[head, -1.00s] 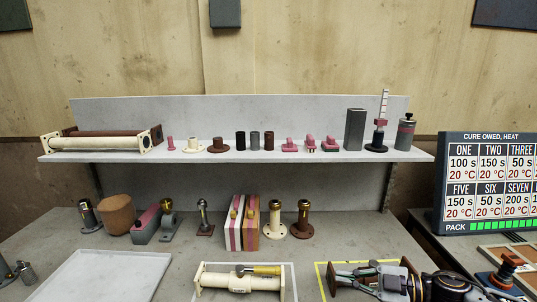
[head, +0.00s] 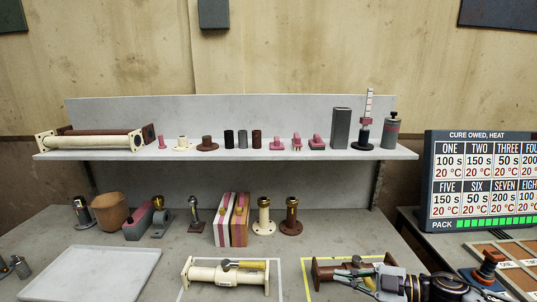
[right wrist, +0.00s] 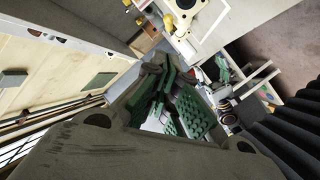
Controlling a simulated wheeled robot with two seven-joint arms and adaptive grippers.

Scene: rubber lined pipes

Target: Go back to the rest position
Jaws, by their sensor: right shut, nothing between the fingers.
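My right gripper (head: 352,277) is low at the right of the head view, its arm coming in from the right. It is shut with nothing in it. Its fingers overlap a brown flanged pipe (head: 325,271) in the yellow-outlined area; contact cannot be told. In the right wrist view its green-padded fingers (right wrist: 172,105) fill the middle, pointing away from the camera. A cream flanged pipe (head: 205,273) lies in the white-outlined area, with a yellow-handled tool (head: 245,265) across its top. My left gripper cannot be made out.
A grey shelf (head: 300,153) carries pipes, plugs and cylinders above the bench. Below stand striped blocks (head: 232,220), a brown pot (head: 110,211) and several fittings. A pale tray (head: 90,275) is empty at front left. A cure board (head: 478,180) stands at right.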

